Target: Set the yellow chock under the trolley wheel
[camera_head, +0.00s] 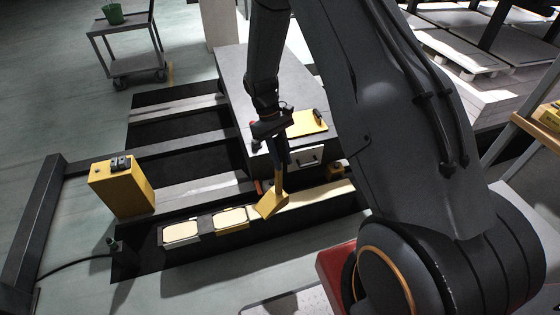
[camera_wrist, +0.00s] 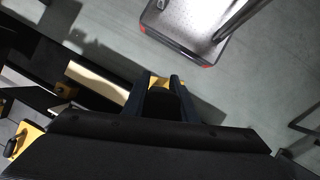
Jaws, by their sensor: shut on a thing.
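The yellow chock (camera_head: 270,204) hangs in my gripper (camera_head: 280,178), whose dark fingers are shut on its upper part. It is held tilted near the pale rail strip, in front of the grey block-shaped car (camera_head: 232,85). I cannot tell whether it touches anything. In the wrist view my gripper (camera_wrist: 160,92) has its fingers on either side of a yellow piece of the chock (camera_wrist: 157,82), and the rest of it is hidden. I cannot clearly make out the trolley wheel; the car's lower side is dark and partly covered by my arm.
A yellow box (camera_head: 122,186) stands left of the dark pit. Two pads with pale tops (camera_head: 181,232) lie along its front edge. A small yellow block (camera_head: 336,169) sits by the car's right lower corner. A cart (camera_head: 136,64) with a green bucket (camera_head: 114,14) stands back left. Open floor lies left.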

